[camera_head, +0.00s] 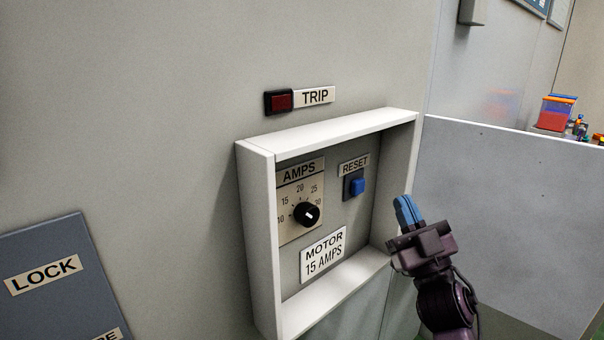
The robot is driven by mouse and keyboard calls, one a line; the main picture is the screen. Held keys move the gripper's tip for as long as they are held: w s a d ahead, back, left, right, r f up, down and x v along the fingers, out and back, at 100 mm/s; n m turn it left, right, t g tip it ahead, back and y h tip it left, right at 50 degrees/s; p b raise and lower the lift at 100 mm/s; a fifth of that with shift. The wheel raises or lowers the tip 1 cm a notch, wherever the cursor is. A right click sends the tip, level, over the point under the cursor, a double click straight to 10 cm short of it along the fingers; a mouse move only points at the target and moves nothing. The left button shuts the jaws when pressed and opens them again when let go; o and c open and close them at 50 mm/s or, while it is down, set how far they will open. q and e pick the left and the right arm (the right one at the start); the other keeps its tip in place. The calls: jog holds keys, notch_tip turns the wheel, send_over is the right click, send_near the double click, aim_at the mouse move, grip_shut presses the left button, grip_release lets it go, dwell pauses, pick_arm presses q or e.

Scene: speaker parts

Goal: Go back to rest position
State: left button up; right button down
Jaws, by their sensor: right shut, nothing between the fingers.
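My right gripper (406,211) has blue fingertips and a dark purple body. It is shut and empty, in front of the right side of a white-framed recessed panel (256,195). Inside the panel are a blue RESET button (357,186) and a black AMPS dial (306,213) with a white pointer mark. A label reading MOTOR 15 AMPS (323,254) sits below them. The gripper appears apart from the button, to its lower right. My left gripper is not in view.
A dark red TRIP lamp (281,100) is above the panel and looks unlit. A grey LOCK plate (60,300) is at lower left. A grey partition (510,210) stands at right, with a colourful bin (554,112) beyond it. The panel's white frame juts out from the wall.

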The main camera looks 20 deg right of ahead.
jog(key=s+a+f+m+g+h, duration=0.1)
jog(key=s+f+g, duration=0.25)
jog(key=f, duration=0.75)
jog(key=s+f+m+g+h, duration=0.15)
jog(key=f+g, duration=0.25)
jog(key=f, duration=0.7)
jog(key=s+a+f+m+g+h, duration=0.1)
jog(key=s+f+m+g, duration=0.2)
jog(key=f, duration=0.7)
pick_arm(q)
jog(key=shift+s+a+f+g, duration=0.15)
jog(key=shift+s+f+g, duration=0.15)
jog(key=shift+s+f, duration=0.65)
pick_arm(e)
jog(key=s+a+f+n+g+y, duration=0.1)
jog(key=s+a+f+g, duration=0.2)
jog(key=s+f, duration=0.7)
jog(key=shift+f+n+g, duration=0.35)
jog(key=shift+g, duration=0.7)
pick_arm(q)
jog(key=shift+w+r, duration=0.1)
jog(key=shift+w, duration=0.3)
pick_arm(e)
jog(key=shift+w+a+y, duration=0.1)
jog(key=shift+y, duration=0.15)
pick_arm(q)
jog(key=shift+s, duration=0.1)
